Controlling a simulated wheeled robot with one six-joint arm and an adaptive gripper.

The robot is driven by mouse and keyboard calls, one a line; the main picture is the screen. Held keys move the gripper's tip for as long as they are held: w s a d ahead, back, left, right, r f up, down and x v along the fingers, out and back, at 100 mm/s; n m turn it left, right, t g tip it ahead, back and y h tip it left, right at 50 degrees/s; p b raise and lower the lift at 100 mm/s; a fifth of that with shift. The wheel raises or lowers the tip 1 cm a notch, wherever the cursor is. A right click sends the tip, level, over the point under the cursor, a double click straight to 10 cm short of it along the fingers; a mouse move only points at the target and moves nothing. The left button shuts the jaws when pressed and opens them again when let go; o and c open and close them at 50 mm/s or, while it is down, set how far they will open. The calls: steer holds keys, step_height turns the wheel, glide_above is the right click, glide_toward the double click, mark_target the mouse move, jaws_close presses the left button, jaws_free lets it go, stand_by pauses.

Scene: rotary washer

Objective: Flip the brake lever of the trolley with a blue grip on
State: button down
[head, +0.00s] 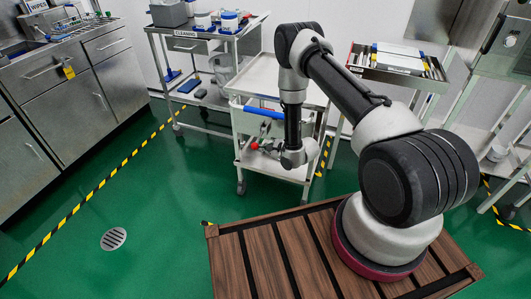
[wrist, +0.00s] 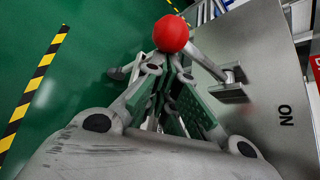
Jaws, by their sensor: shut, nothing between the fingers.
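The white trolley (head: 270,75) with a blue grip (head: 262,112) on its handle stands in the middle of the head view. Its brake lever has a red ball knob (wrist: 171,33), also small in the head view (head: 255,146). In the wrist view a metal rod (wrist: 208,63) runs from the knob to a bracket (wrist: 232,86) on the trolley's grey panel (wrist: 262,60), marked "ON". My gripper (wrist: 170,62) is shut and empty, its fingertips close to the knob. I cannot tell whether they touch. In the head view my gripper (head: 266,148) is beside the trolley's side.
A cleaning trolley (head: 205,32) stands to the left and another trolley (head: 400,75) to the right. Steel cabinets (head: 70,85) line the left wall. The green floor (head: 150,200) at left is clear except for a flat drain (head: 113,239).

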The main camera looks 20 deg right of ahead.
step_height(320, 180, up, 7)
steer(key=shift+w, duration=0.2)
stand_by(0.6)
steer(key=shift+a, duration=0.1)
stand_by(0.4)
step_height(320, 180, down, 4)
steer(key=s, duration=0.1)
steer(key=s+d+r, duration=0.4)
steer(key=d+r, duration=0.2)
steer(key=d, duration=0.2)
steer(key=shift+s+f, duration=0.1)
